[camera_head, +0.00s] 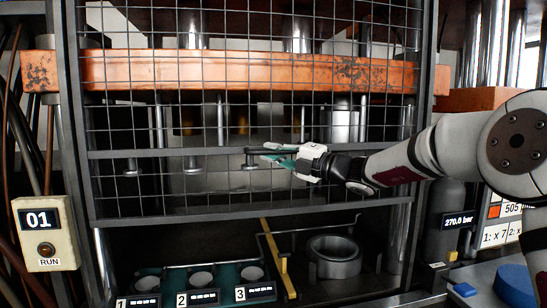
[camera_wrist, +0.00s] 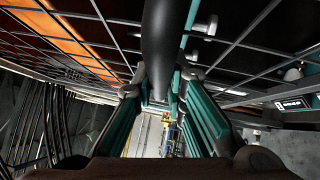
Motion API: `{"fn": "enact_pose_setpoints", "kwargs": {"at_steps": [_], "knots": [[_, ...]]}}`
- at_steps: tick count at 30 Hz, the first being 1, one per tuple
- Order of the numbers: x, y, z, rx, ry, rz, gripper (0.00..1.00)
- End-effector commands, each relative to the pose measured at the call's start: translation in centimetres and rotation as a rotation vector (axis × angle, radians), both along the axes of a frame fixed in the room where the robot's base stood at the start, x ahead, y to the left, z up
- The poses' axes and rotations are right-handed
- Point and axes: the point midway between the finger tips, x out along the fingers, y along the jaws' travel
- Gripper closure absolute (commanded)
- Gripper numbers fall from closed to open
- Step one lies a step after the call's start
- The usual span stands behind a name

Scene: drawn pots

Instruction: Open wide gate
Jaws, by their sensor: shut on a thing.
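The wide gate (camera_head: 130,153) is a wire mesh panel in a dark grey frame, in front of the press in the head view. Its lower edge hangs above the dark opening at the bottom. A dark horizontal handle (camera_head: 250,151) sits on the gate's crossbar. My gripper (camera_head: 278,153) comes from the right and is shut on this handle. In the wrist view the handle shows as a thick dark bar (camera_wrist: 160,40) between the teal fingers of my gripper (camera_wrist: 160,88). The exact finger contact is partly hidden.
Behind the mesh is a worn orange beam (camera_head: 250,72). Below the gate are a teal tray with round cups (camera_head: 201,280), a yellow bar (camera_head: 275,258) and a grey ring (camera_head: 334,257). A RUN button box (camera_head: 45,233) stands left, a gas cylinder (camera_head: 446,215) right.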

Motion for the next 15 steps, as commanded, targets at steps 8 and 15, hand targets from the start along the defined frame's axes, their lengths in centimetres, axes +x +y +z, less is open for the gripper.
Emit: {"fn": "enact_pose_setpoints", "kwargs": {"at_steps": [8,15], "knots": [[-0.03,0.04,0.09,0.003,-0.001,0.002,0.72],[-0.01,0.01,0.01,0.001,0.0,0.0,0.67]]}}
